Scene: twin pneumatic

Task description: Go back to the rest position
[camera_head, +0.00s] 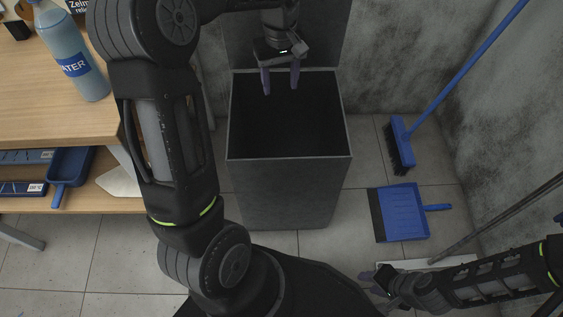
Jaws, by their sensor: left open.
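My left arm reaches up and across the picture, and my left gripper (281,88) hangs over the back part of a dark open bin. Its two fingers point down and stand apart, with nothing seen between them. My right gripper (372,282) is low at the lower right, near the floor area in the picture, pointing left. Its fingers are small and dark there, and I cannot tell how far apart they are. No held object shows in it.
The grey bin (290,185) stands in the middle with its lid raised behind. A wooden table (30,115) with a water bottle (72,55) is at left, blue trays (70,166) below. A blue broom (398,148) and dustpan (402,212) are at right, near the wall.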

